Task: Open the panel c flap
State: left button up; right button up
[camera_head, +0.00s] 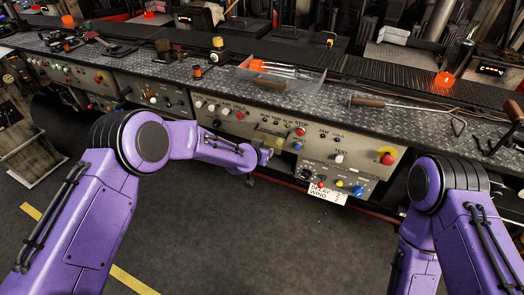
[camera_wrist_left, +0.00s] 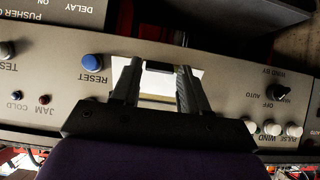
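A pale flap (camera_wrist_left: 158,84) shows between the fingers of my left gripper (camera_wrist_left: 160,68) in the left wrist view, where the picture is upside down. A short dark bar lies across the pale area near the fingertips. The fingers are apart, one on each side; I cannot tell if they touch the flap. In the head view my left gripper (camera_head: 267,153) is at the front panel, just below a yellowish plate (camera_head: 271,139), and hides part of the panel. My right gripper is out of view.
A blue RESET button (camera_wrist_left: 93,62) sits beside the fingers in the left wrist view; white WIND and PULSE knobs (camera_wrist_left: 272,129) are on the other side. A lower control box (camera_head: 334,180) protrudes nearby.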

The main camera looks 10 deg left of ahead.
pick_arm(q)
jog(key=shift+o, duration=0.6)
jog(key=shift+s, duration=0.1)
jog(key=v, duration=1)
jog(key=shift+r, duration=0.15)
jog(key=shift+s+a, duration=0.15)
